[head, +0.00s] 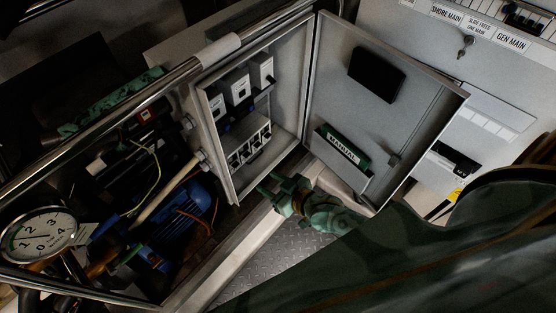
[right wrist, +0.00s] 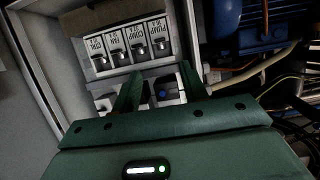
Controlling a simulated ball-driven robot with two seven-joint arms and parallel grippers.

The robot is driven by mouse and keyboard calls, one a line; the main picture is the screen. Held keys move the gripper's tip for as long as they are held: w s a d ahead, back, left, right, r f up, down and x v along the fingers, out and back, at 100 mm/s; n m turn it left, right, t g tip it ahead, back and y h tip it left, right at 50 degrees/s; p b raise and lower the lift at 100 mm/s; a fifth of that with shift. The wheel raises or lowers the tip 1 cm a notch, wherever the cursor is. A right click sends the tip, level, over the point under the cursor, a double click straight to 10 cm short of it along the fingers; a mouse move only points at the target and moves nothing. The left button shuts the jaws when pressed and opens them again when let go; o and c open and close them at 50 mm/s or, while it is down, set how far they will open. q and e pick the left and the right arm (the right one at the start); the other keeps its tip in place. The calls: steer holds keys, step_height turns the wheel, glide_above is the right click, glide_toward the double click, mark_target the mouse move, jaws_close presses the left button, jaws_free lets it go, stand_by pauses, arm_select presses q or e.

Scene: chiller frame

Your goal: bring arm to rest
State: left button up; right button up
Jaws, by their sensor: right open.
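My right gripper (head: 268,186) is open and empty at the lower edge of the open grey control box (head: 218,150). In the right wrist view its two green fingers (right wrist: 160,85) point at the box, with a row of labelled toggle switches (right wrist: 128,46) beyond them. Below the switches are pale modules, one dark with a blue spot (right wrist: 168,91), partly hidden by the fingers. I cannot tell whether the fingers touch anything. My left gripper is not in view.
The box door (head: 385,110) stands open to the right, with a green manual (head: 345,146) in its pocket. A metal rail (head: 150,83), a round dial (head: 40,235), a blue motor (head: 185,210) and loose wires crowd the left. Tread-plate floor (head: 275,262) shows below.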

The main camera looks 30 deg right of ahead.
steer(key=shift+v, duration=1.2)
steer(key=s+d+f+g+h, duration=0.2)
steer(key=s+d+f+g, duration=0.15)
steer(key=s+f, duration=0.45)
steer(key=s+d+f+g+h, duration=0.25)
steer(key=s+d+f, duration=0.2)
steer(key=f, duration=0.55)
steer(key=s+a+f+g, duration=0.1)
steer(key=s+f+g, duration=0.2)
steer(key=s, duration=0.9)
steer(key=s+a+f+g, duration=0.1)
steer(key=s+f+g, duration=0.2)
steer(key=s, duration=1)
steer(key=shift+a+f, duration=0.35)
steer(key=shift+f, duration=0.85)
